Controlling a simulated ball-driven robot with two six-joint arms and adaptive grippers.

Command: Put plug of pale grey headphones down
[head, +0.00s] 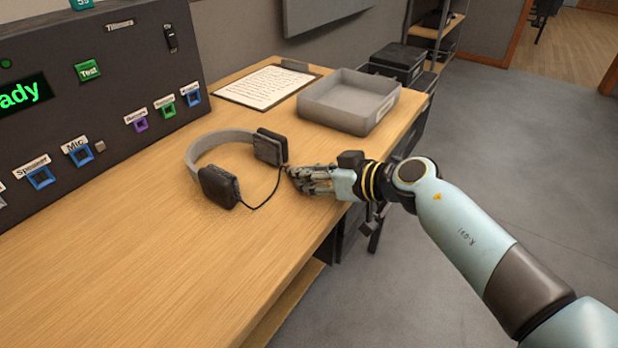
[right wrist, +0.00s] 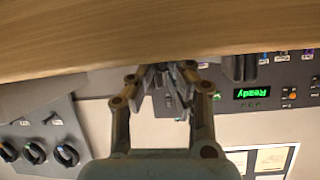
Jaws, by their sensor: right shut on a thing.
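The pale grey headphones (head: 222,140) lie on the wooden table, with a pale band and dark ear cups. A thin dark cable (head: 262,203) runs from the near ear cup toward my right gripper. My right gripper (head: 290,172) is beside the far ear cup, low over the table near its right edge. It is shut on the plug, which the fingers hide in the head view. In the right wrist view, the fingers (right wrist: 165,78) are close together, and the plug cannot be made out clearly. My left gripper is not in view.
A dark panel (head: 110,95) with a green "Ready" display and several coloured, labelled sockets stands at the back left. A grey tray (head: 345,118) and a paper sheet (head: 264,88) lie at the table's far end. The table's near left part is clear.

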